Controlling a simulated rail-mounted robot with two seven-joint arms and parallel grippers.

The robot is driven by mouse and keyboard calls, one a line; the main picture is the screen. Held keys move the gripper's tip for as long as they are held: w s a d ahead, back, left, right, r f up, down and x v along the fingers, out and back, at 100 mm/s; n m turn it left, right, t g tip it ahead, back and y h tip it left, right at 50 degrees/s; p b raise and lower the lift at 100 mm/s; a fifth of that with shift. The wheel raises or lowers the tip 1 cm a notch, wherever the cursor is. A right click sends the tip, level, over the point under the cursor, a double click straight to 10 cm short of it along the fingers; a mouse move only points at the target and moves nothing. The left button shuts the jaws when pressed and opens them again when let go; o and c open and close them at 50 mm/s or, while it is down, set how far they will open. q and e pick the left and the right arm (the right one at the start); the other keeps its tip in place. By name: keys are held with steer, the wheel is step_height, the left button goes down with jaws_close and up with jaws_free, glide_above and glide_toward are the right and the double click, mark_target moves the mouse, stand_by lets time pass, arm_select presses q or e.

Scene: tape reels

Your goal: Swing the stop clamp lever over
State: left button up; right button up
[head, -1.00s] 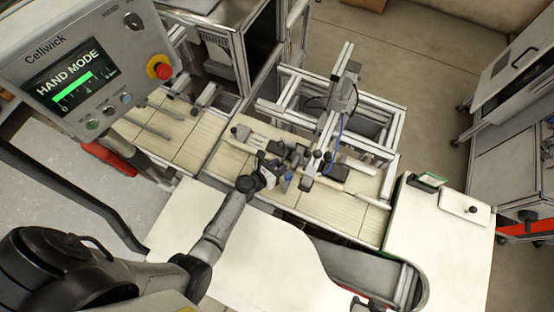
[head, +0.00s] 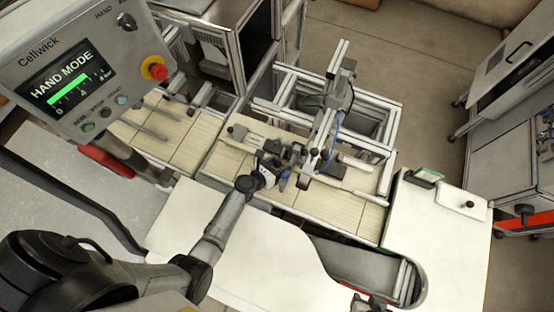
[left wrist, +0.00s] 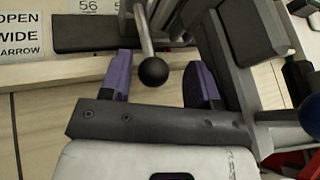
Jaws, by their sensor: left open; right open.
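The lever (left wrist: 145,35) shows in the left wrist view as a thin metal rod ending in a black ball knob (left wrist: 153,71). My left gripper (left wrist: 160,60) is open, with a purple-padded finger on each side of the knob. Visible gaps separate the pads from the knob, and nothing is gripped. In the head view my left gripper (head: 281,171) is at the clamp parts on the slatted bench, where the lever is too small to make out. My right gripper (head: 370,303) is open at the bottom edge, partly cut off, away from the bench.
A label (left wrist: 20,35) reading OPEN, WIDE and NARROW lies left of the lever. A dark block (left wrist: 85,32) sits beside it. A dark bar stands close to the right finger. A control panel (head: 85,65) reads HAND MODE. The white worktop (head: 260,255) is largely clear.

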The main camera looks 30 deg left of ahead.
arm_select(q)
steer(key=shift+s+a+r, duration=0.2)
steer(key=shift+s, duration=0.2)
steer(key=p+v, duration=0.1)
steer(key=v, duration=1.1)
steer(key=shift+s, duration=0.4)
steer(key=shift+r, duration=0.15)
